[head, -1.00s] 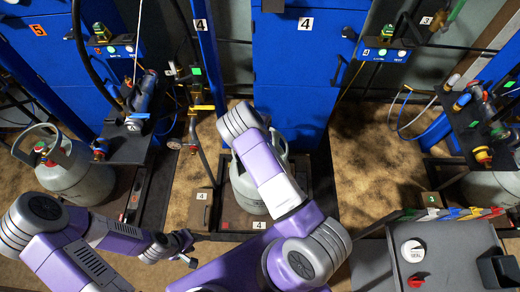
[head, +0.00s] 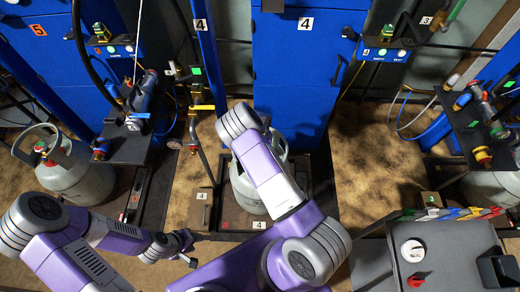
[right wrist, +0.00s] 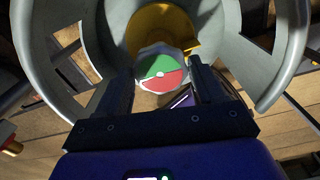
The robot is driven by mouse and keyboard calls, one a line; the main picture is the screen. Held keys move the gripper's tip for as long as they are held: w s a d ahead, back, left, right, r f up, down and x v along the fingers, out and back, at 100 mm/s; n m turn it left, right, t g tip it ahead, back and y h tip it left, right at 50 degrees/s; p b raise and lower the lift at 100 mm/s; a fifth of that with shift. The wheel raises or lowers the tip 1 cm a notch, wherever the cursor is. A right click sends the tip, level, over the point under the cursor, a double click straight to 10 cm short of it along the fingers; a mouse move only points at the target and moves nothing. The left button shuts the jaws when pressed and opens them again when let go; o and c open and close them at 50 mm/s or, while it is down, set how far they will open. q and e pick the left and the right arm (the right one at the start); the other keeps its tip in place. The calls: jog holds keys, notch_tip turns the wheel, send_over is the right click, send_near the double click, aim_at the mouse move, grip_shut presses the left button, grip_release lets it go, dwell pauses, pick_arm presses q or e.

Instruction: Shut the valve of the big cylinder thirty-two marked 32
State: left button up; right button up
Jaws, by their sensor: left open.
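A grey cylinder (head: 243,187) stands on the scale (head: 318,200) marked 4, mostly hidden under my right arm. No number 32 can be read on it. In the right wrist view, its grey collar (right wrist: 82,35) curves around a valve knob (right wrist: 162,72) with a green and red top, above a yellow part. My right gripper (right wrist: 162,75) has one finger on each side of the knob; whether they touch it is unclear. The right gripper is hidden in the head view. My left gripper (head: 185,247) is open and empty at the lower left, away from the cylinder.
Another grey cylinder (head: 70,170) stands at the left, and part of one (head: 490,190) shows at the right. Blue cabinets (head: 300,70) line the back. A grey panel (head: 445,255) with a red knob is at lower right. Brown floor lies between the scales.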

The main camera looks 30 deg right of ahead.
jog(key=o, duration=0.4)
notch_tip(320, 180, up, 8)
jog(key=shift+f+p, duration=0.2)
jog(key=shift+p, duration=1)
jog(key=shift+s+f, duration=0.1)
